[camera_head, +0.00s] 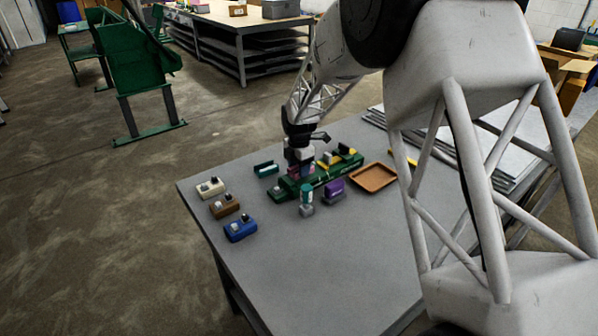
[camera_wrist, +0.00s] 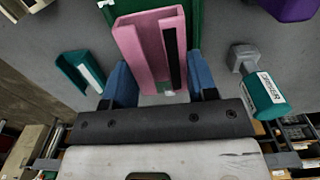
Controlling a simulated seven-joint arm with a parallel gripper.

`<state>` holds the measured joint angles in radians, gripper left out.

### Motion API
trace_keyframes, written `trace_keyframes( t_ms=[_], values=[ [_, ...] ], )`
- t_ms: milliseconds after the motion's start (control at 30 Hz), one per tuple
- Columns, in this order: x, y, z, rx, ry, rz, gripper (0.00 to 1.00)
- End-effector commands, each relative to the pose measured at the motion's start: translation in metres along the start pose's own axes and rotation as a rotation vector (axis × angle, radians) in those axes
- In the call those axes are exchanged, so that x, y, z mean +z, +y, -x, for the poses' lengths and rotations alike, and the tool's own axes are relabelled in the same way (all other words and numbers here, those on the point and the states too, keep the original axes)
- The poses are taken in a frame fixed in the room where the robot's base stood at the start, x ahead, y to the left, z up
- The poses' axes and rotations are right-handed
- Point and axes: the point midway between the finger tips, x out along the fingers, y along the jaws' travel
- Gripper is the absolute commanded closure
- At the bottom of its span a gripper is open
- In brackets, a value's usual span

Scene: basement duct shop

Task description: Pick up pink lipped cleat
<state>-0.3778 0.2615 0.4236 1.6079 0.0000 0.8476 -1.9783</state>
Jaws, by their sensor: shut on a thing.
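The pink lipped cleat (camera_wrist: 148,40) is a pink channel with raised walls and a dark strip along one inner face. It sits between the two blue fingers of my gripper (camera_wrist: 161,80) in the wrist view, and my gripper is shut on it. In the head view my gripper (camera_head: 300,165) points down over the long green block (camera_head: 320,178), and only a little of the pink cleat (camera_head: 294,172) shows below it. Part of the green block (camera_wrist: 196,20) shows behind the cleat in the wrist view. I cannot tell whether the cleat touches the block.
A teal piece on a grey base (camera_head: 306,196) and a purple piece (camera_head: 334,188) stand close in front. A teal cleat (camera_head: 266,169) lies left. An orange tray (camera_head: 373,178) is right. White, brown and blue blocks (camera_head: 240,229) line the left edge. The front table is clear.

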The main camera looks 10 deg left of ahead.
Motion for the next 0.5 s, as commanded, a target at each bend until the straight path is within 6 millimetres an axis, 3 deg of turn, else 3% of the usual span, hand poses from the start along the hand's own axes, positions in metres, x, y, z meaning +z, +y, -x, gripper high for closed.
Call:
trace_keyframes(
  t_ms=[500],
  values=[
    [0.000,0.000,0.071,0.000,0.000,0.000,0.71]
  ],
)
